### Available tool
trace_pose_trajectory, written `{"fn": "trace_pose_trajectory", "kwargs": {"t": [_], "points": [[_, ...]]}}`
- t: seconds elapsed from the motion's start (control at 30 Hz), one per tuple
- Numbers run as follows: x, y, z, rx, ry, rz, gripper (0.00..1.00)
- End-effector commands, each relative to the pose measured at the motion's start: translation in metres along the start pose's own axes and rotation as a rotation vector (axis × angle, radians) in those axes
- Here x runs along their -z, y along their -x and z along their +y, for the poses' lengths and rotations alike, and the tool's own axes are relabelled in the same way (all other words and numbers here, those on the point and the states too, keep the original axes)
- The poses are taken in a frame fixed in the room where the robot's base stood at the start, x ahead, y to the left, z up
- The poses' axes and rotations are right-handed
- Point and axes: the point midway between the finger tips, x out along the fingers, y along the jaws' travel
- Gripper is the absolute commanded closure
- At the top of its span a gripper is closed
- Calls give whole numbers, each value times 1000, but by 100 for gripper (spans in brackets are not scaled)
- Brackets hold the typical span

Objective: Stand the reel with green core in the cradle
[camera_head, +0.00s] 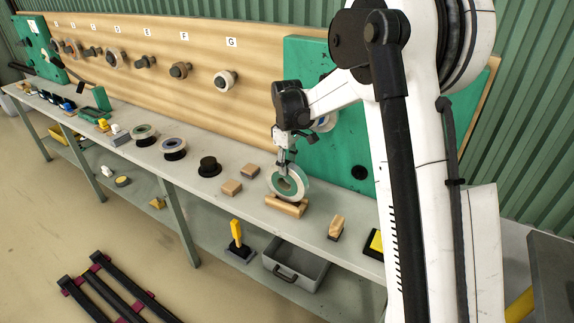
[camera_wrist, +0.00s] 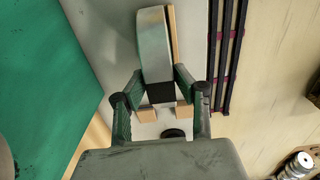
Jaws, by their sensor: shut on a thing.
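The reel with green core (camera_head: 303,190) is a pale ring with a green inner band, standing on edge at the wooden cradle (camera_head: 283,208) on the bench. Its lower edge overlaps the cradle; I cannot tell whether it rests fully in it. In the wrist view the reel (camera_wrist: 154,45) shows edge-on, with a tan strip of the cradle (camera_wrist: 173,25) along its right side. My gripper (camera_head: 284,166) comes from above and is shut on the reel's upper rim. In the wrist view my gripper (camera_wrist: 160,80) has one finger on each side of it.
Two small wooden blocks (camera_head: 231,188) and a black flanged cylinder (camera_head: 209,167) stand left of the cradle. A wooden wedge (camera_head: 337,226) stands to its right. More reels (camera_head: 173,146) lie further left on the bench. A grey bin (camera_head: 296,265) sits on the lower shelf.

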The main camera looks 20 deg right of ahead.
Motion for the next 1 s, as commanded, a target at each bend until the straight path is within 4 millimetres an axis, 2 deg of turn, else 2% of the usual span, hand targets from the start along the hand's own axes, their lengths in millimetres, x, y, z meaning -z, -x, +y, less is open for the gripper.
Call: {"fn": "trace_pose_trajectory", "kwargs": {"t": [1.0], "points": [[0,-14,0,0,0,0,100]]}}
